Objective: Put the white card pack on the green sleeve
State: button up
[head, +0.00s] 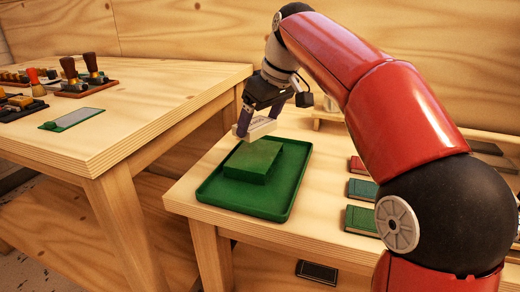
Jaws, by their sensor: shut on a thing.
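My gripper (263,119) is shut on the white card pack (262,129), a small pale block with a darker top. It holds the pack over the far part of the green tray (205,200), just beyond and above a flat green block. This block, which looks like the green sleeve (253,161), lies inside the tray. I cannot tell whether the pack's underside touches anything. The gripper and pack partly hide the tray's far edge.
Right of the tray lie several small books, among them a red one (359,166) and a green one (361,219). A higher table (130,105) at left holds stamps and a grey green-edged plate (72,119). A gap separates the tables.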

aim_at(262, 135)
jog(key=shift+f+b, duration=0.6)
jog(key=shift+f, duration=2)
jog(key=shift+f, duration=0.2)
jog(key=o, duration=0.9)
jog(key=shift+o, duration=0.2)
jog(key=shift+r, duration=0.1)
jog(key=shift+r, duration=0.25)
jog(key=p+v, duration=0.2)
jog(key=v, duration=0.9)
jog(key=shift+r+p, duration=0.3)
jog(key=shift+r, duration=0.05)
